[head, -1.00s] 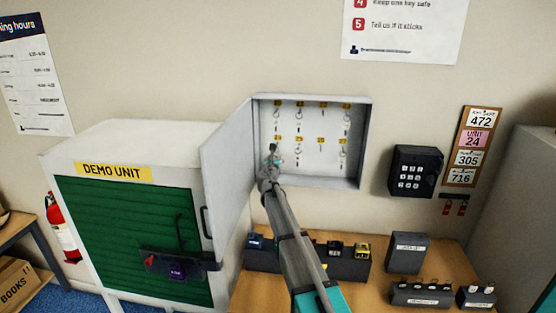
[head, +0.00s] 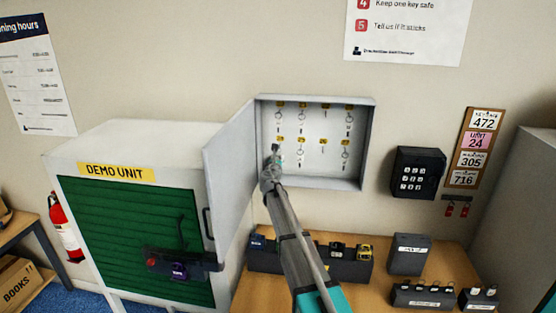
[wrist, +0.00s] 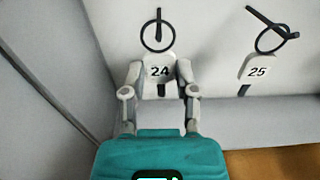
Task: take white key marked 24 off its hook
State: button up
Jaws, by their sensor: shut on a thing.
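The white key marked 24 (wrist: 160,71) is in the wrist view, between the two fingers of my gripper (wrist: 160,80). My gripper is shut on its white tag. A dark ring (wrist: 158,36) stands above the tag, with a dark pin upright across it. I cannot tell whether the ring still bears on the hook. In the head view my gripper (head: 276,152) is inside the open key cabinet (head: 368,145), at the left of the lower row, and hides most of the key there.
A white key marked 25 (wrist: 257,71) hangs tilted to the right of my gripper. The open cabinet door (head: 230,178) stands close on the left. Several other keys hang in the cabinet. A keypad box (head: 417,173) is on the wall, and a wooden table (head: 375,290) with dark boxes is below.

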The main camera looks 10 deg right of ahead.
jog(key=shift+s+r, duration=0.1)
jog(key=shift+r, duration=0.2)
jog(key=shift+s+a, duration=0.1)
dwell(0.4)
jog(key=v, duration=0.8)
dwell(1.3)
jog(key=shift+s, duration=0.15)
